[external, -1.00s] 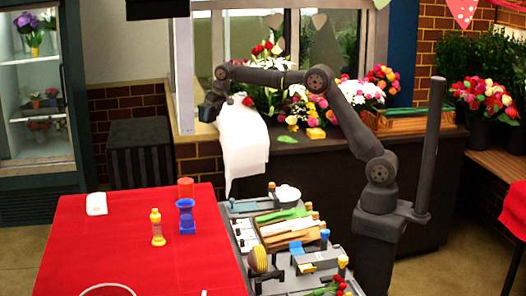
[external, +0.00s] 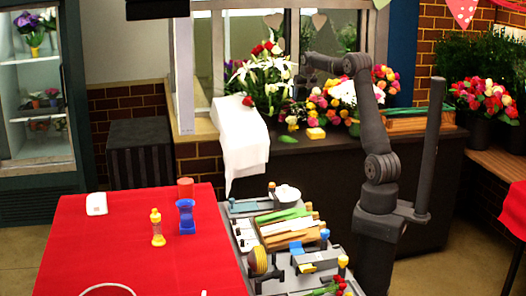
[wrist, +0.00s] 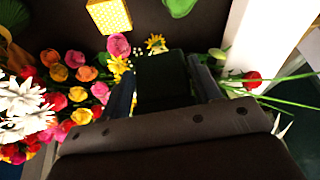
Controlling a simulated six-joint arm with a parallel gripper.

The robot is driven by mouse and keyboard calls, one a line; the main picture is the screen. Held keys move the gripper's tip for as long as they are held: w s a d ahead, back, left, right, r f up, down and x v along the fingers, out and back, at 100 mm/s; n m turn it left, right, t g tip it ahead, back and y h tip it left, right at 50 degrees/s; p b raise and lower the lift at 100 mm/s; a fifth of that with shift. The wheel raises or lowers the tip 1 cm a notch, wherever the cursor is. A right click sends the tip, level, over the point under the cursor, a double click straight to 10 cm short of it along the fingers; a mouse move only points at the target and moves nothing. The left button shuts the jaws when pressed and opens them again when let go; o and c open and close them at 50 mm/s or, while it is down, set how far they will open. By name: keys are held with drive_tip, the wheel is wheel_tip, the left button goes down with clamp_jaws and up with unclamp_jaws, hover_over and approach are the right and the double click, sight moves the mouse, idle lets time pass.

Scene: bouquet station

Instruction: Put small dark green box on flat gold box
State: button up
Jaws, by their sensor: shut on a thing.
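My gripper (external: 299,82) is raised in front of the flowers at the back counter in the external view. In the wrist view its two fingers (wrist: 163,88) are shut on the small dark green box (wrist: 162,78), which looks nearly black. The flat gold box (wrist: 110,15) lies on the dark counter at the top of the wrist view, ahead and left of the held box and apart from it. In the external view the gold box (external: 316,133) is low on the counter, below and right of my gripper. The held box is hard to make out there.
Bunches of colourful flowers (wrist: 75,75) stand close on the left in the wrist view. A green leaf-like piece (external: 287,139) lies left of the gold box. A white cloth (external: 243,140) and a red rose (wrist: 252,78) are on the other side.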

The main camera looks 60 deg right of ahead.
drive_tip(key=s+d+m, duration=0.1)
drive_tip(key=s+d, duration=0.6)
drive_tip(key=s, duration=0.1)
hover_over(318, 134)
drive_tip(key=s+a, duration=0.2)
wheel_tip(318, 134, down, 12)
drive_tip(key=shift+w+d+f, duration=0.1)
drive_tip(key=shift+d+f, duration=0.05)
drive_tip(key=shift+f, duration=1.3)
drive_tip(key=shift+d+f, duration=0.1)
drive_tip(key=shift+f, duration=1.3)
drive_tip(key=shift+f, duration=0.1)
drive_tip(key=o, duration=1)
drive_tip(key=shift+o, duration=0.2)
drive_tip(key=v, duration=1.2)
drive_tip(key=shift+a, duration=0.15)
